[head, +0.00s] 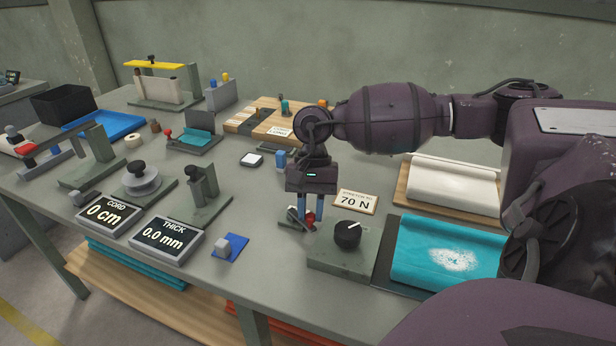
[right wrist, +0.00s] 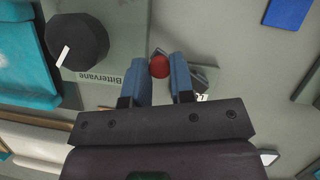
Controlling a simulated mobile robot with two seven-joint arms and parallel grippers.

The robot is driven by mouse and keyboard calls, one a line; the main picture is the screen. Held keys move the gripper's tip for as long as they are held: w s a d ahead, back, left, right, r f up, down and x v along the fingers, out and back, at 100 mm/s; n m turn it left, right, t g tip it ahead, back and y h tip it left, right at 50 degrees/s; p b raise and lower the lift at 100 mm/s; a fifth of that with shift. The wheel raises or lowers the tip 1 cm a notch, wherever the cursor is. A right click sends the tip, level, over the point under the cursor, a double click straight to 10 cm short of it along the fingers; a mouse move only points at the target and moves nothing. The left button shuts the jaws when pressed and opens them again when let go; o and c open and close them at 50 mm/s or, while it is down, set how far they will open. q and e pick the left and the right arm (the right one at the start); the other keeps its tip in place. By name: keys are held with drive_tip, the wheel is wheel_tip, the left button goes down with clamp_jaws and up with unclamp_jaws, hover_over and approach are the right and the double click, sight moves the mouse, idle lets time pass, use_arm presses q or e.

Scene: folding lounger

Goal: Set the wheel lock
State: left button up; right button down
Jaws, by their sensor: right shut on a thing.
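A small grey lever fixture (head: 287,221) with a red knob (head: 309,219) stands beside a grey box (head: 335,262) that carries a black dial (head: 347,234) with a white pointer. No label marks the wheel lock, but this lever is close to the dial. My right gripper (head: 311,212) points down at the fixture, its blue fingers shut on the red knob. In the right wrist view the red knob (right wrist: 159,67) shows between the fingertips (right wrist: 162,66), and the black dial (right wrist: 78,42) lies to the left. The fingers partly hide the lever. My left gripper is out of view.
A sign reading 70 N (head: 355,201) stands behind the dial box. A teal cushion (head: 445,250) and a white cushion (head: 452,184) lie to the right. Displays reading 0 cm (head: 107,214) and 0.0 mm (head: 166,241) and several fixtures fill the left. Bare table lies around the blue pad (head: 237,243).

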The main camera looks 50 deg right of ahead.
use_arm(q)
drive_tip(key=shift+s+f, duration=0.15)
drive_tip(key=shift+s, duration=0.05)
use_arm(e)
drive_tip(key=c, duration=1)
unclamp_jaws()
use_arm(q)
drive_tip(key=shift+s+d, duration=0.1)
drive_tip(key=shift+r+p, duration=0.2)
drive_tip(key=shift+p, duration=0.15)
use_arm(e)
drive_tip(key=v, duration=1.1)
drive_tip(key=shift+d+f, duration=0.1)
